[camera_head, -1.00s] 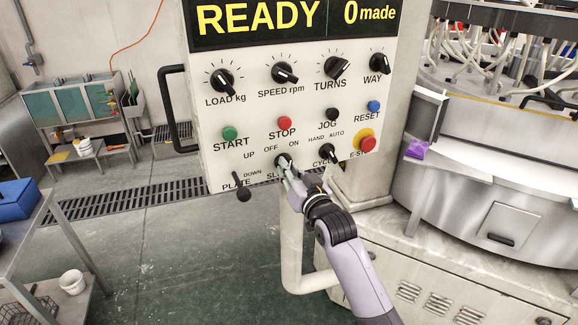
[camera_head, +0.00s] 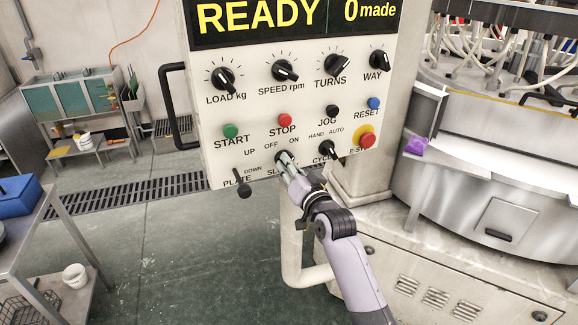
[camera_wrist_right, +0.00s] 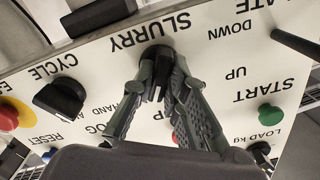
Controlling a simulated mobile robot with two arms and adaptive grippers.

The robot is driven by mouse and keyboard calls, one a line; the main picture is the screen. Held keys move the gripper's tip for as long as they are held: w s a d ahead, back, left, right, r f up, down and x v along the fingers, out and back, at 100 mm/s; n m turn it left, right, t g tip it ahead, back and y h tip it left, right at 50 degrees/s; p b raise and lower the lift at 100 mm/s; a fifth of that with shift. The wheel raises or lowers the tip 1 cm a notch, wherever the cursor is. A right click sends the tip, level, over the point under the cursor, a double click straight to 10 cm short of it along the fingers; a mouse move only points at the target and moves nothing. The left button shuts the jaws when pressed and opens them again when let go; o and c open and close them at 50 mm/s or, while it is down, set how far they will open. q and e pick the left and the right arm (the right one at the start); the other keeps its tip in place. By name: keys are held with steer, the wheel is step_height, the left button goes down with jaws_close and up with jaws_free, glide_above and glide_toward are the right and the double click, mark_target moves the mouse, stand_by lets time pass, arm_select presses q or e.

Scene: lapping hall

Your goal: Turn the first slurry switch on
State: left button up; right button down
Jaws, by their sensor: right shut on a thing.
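The slurry switch (camera_head: 283,157) is a black rotary knob low on the white control panel (camera_head: 262,102), below the OFF and ON marks. My right gripper (camera_head: 287,166) is at this knob, its fingers closed around it. In the right wrist view, which is upside down, the knob (camera_wrist_right: 156,62) sits between the fingertips of the gripper (camera_wrist_right: 160,75), under the SLURRY label. The fingers hide part of the knob, and I cannot tell exactly which mark it points to. My left gripper is not in view.
The cycle switch (camera_head: 325,151) and red emergency stop (camera_head: 367,140) are close to the right of my gripper. The plate lever (camera_head: 242,185) is to the left. A black handle (camera_head: 172,105) stands out from the panel's left side. The lapping machine (camera_head: 490,180) is at the right.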

steer(key=c, duration=1.6)
jaws_free()
steer(key=v, duration=1.2)
steer(key=shift+f, duration=0.1)
